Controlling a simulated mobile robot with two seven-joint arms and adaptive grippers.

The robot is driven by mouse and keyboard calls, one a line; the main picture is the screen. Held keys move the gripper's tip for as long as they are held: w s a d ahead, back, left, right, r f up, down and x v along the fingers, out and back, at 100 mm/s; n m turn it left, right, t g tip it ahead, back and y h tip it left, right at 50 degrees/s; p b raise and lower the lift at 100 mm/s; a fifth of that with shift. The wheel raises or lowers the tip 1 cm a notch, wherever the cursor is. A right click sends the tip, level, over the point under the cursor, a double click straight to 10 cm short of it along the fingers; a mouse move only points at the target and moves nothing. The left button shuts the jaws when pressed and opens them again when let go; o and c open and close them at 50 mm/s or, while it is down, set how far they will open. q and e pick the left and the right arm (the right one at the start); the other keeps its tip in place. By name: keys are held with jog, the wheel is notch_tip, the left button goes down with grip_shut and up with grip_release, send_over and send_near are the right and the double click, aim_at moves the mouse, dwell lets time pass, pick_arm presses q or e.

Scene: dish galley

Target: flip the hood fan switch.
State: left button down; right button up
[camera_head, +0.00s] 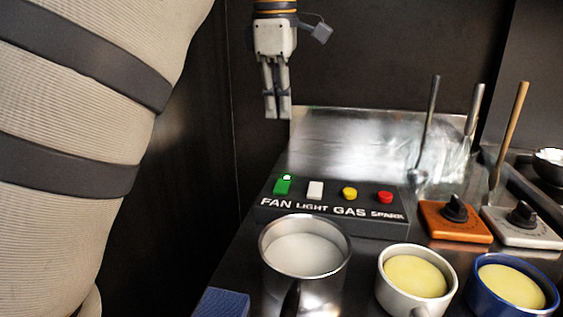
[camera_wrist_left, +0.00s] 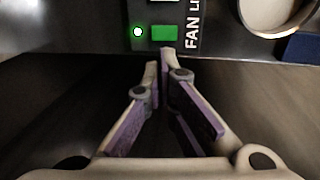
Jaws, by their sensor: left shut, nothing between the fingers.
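The green fan switch (camera_head: 282,186) sits at the left end of a dark control panel (camera_head: 330,222), above the word FAN. A small light just behind it glows. In the left wrist view the green switch (camera_wrist_left: 164,33) and the lit lamp (camera_wrist_left: 138,32) show just beyond the fingertips. My left gripper (camera_head: 277,117) points down, shut and empty, above and behind the panel in the head view. In the left wrist view its fingers (camera_wrist_left: 159,60) are together at the tips, apart from the switch as far as I can tell. My right gripper is not in view.
A white switch (camera_head: 315,190), a yellow button (camera_head: 349,194) and a red button (camera_head: 384,197) share the panel. A metal pitcher (camera_head: 347,262) and two cups of yellow liquid stand in front.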

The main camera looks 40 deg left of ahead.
aim_at(282, 183)
pick_arm(q)
jog(key=f, duration=0.4)
jog(key=w+f, duration=0.1)
jog(key=f, duration=0.4)
jog(key=a+f, duration=0.1)
jog(key=f, duration=0.4)
jog(key=shift+w, duration=0.35)
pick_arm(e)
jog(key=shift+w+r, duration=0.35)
